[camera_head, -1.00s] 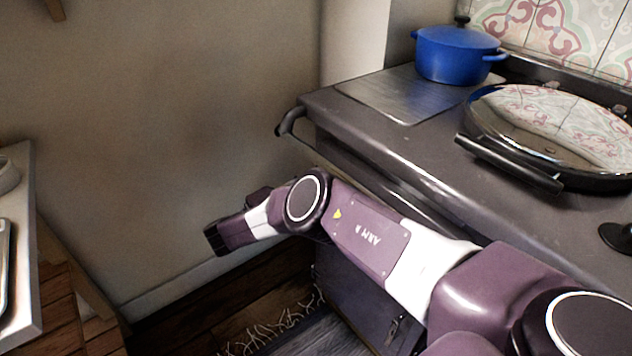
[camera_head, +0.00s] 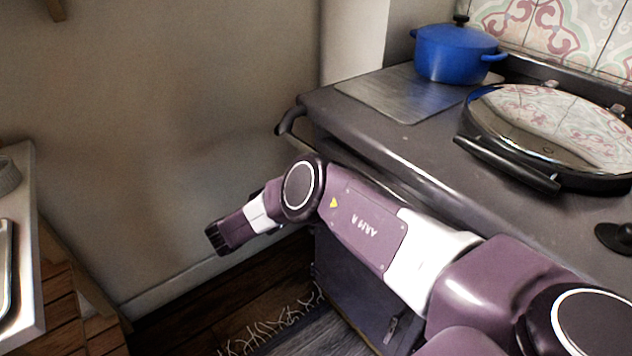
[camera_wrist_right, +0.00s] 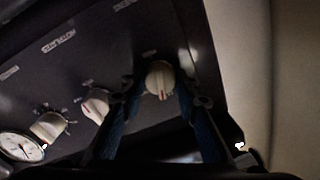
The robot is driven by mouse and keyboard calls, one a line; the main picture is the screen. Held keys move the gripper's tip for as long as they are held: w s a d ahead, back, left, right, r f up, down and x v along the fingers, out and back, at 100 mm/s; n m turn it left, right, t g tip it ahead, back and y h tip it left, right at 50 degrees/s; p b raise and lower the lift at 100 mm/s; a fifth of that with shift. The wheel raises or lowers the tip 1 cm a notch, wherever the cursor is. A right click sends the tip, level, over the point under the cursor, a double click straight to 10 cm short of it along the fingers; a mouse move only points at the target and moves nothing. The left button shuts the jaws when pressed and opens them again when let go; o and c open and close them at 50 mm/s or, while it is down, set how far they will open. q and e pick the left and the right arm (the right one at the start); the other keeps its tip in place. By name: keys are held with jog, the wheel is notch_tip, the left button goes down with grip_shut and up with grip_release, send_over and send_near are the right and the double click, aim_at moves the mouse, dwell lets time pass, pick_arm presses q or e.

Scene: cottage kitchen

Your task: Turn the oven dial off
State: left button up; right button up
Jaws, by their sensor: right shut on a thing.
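In the right wrist view, a cream oven dial (camera_wrist_right: 159,79) with a red line sits at the right end of the dark control panel (camera_wrist_right: 110,40). Its red line points to the bottom of the picture. My right gripper (camera_wrist_right: 158,84) has one blue finger on each side of this dial and is shut on it. In the head view my right arm reaches along the front of the dark oven (camera_head: 385,130), and its fingers and the dials are hidden. My left gripper is not in view.
Two more cream dials, one nearer (camera_wrist_right: 96,105) and one farther (camera_wrist_right: 48,126), and a round gauge (camera_wrist_right: 20,146) are left of the gripped dial. A blue pot (camera_head: 455,55) and a shiny round lid (camera_head: 555,125) are on the stove top. A white-topped counter (camera_head: 25,240) stands at left.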

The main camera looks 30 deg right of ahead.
jog(key=shift+n, duration=1.7)
jog(key=o, duration=1.1)
jog(key=shift+o, duration=0.2)
jog(key=s+a, duration=0.1)
jog(key=a, duration=1.1)
jog(key=shift+s, duration=0.4)
